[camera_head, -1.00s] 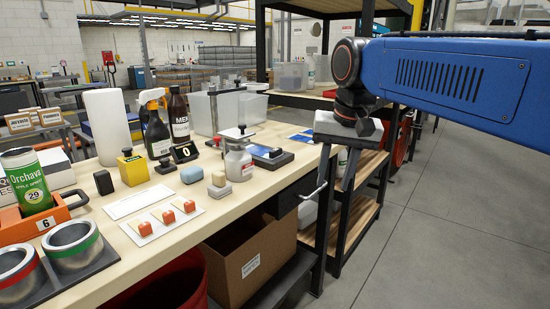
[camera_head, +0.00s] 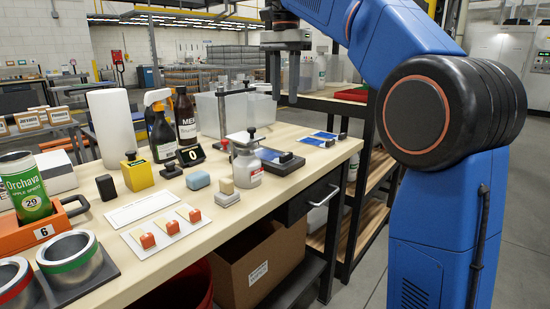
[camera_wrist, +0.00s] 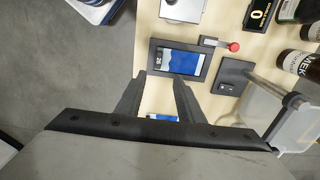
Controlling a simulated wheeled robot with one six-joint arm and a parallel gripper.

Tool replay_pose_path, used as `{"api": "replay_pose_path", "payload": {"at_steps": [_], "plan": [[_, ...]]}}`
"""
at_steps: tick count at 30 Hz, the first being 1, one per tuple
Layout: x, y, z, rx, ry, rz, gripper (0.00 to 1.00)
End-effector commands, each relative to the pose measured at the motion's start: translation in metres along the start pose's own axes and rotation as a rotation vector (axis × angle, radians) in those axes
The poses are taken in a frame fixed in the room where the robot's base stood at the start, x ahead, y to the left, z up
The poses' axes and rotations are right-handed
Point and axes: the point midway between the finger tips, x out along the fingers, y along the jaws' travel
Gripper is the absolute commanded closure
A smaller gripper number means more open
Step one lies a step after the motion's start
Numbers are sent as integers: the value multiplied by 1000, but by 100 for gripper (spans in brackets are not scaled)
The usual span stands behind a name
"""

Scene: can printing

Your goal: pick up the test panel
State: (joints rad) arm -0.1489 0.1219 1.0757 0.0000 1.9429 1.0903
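Blue-and-white panels (camera_head: 316,141) with a black block lie flat at the right end of the bench. Another blue-and-white panel (camera_wrist: 180,62) sits in a black frame (camera_wrist: 153,60) in the wrist view. I cannot tell for sure which is the test panel. My gripper (camera_head: 284,100) hangs above the bench, fingers pointing down. In the wrist view my gripper (camera_wrist: 160,79) is open and empty, fingers apart. Part of another blue panel (camera_wrist: 162,117) shows between the fingers, partly hidden by the gripper body.
A red-knobbed lever (camera_wrist: 232,46) and a black base with a metal post (camera_wrist: 232,76) are close to the framed panel.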

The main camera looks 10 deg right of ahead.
Motion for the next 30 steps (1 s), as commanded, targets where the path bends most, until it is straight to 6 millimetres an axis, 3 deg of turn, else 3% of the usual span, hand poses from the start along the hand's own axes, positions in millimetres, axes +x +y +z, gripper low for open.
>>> {"api": "replay_pose_path", "payload": {"at_steps": [5, 19, 30], "plan": [[20, 1, 0, 3, -2, 3, 66], [101, 1, 0, 1, -2, 3, 66], [129, 1, -3, 2, -1, 2, 66]]}}
